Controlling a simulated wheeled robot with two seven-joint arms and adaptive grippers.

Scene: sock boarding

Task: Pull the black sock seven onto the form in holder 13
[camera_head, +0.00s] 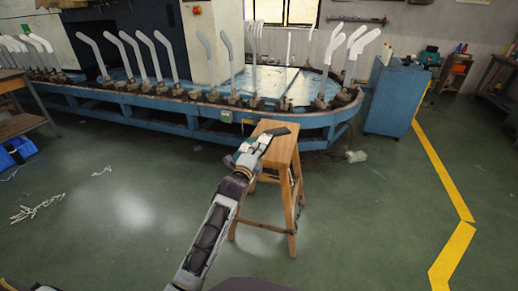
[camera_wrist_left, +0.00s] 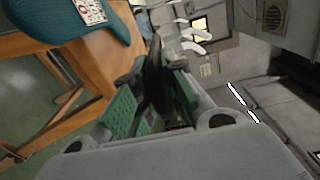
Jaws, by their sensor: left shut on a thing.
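My left gripper (camera_head: 262,138) is over the top of the wooden stool (camera_head: 286,150). In the left wrist view its green finger pads (camera_wrist_left: 150,100) are shut on a dark, narrow piece of cloth, which I take to be the black sock (camera_wrist_left: 155,70). A dark teal sock-like item with a printed label (camera_wrist_left: 75,18) lies on the stool top. White leg-shaped forms (camera_head: 228,53) stand upright in holders along the blue machine; no holder number is readable, so I cannot tell which is 13. My right gripper is not in view.
The blue oval machine frame (camera_head: 185,119) stands behind the stool. A blue cabinet (camera_head: 393,101) is at its right end. A workbench (camera_head: 18,125) and a blue bin (camera_head: 17,150) are at the left. Green floor is open around the stool, with a yellow line (camera_head: 445,175) at right.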

